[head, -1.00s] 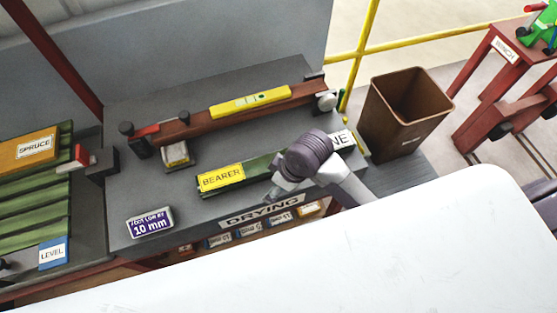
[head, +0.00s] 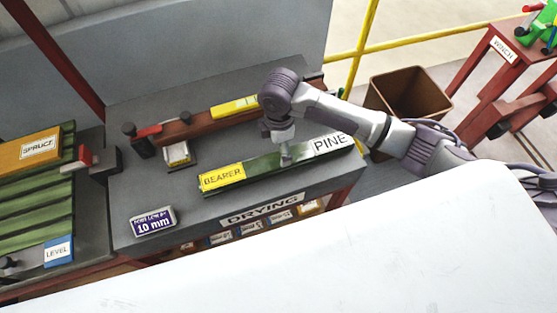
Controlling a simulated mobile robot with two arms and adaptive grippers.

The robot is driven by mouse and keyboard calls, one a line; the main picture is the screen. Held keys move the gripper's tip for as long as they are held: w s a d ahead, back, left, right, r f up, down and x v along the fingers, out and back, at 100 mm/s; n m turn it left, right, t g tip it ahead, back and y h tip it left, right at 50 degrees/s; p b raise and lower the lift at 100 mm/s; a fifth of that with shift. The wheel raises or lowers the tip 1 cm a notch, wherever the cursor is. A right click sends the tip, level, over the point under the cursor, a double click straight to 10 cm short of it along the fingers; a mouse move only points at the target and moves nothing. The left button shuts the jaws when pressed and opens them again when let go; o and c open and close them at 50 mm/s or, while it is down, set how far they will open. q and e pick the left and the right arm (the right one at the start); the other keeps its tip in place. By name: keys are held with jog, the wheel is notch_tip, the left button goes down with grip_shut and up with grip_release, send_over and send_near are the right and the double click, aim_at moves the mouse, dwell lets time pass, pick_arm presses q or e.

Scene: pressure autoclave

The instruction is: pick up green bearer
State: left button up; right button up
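The green bearer (head: 262,165) is a long green bar lying on the grey bench. It has a yellow BEARER label (head: 222,177) at its left end and a white PINE label (head: 331,143) at its right end. My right gripper (head: 286,157) points down at the bar's middle, between the two labels. Its fingertips are at the bar, but they are small and partly hidden, so I cannot tell whether they are closed on it. My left gripper is not in view.
Behind the bearer, a brown beam (head: 190,128) carries a yellow spirit level (head: 232,107). A 10 mm block (head: 153,221) sits at the bench's front left. A brown bin (head: 410,92) stands at the right. A white surface (head: 330,240) fills the foreground.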

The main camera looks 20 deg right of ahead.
aim_at(278, 159)
jog(key=shift+a+f+p, duration=0.1)
jog(key=shift+f+p, duration=0.6)
jog(key=shift+f, duration=2.9)
jog(key=shift+w+r, duration=0.1)
grip_shut()
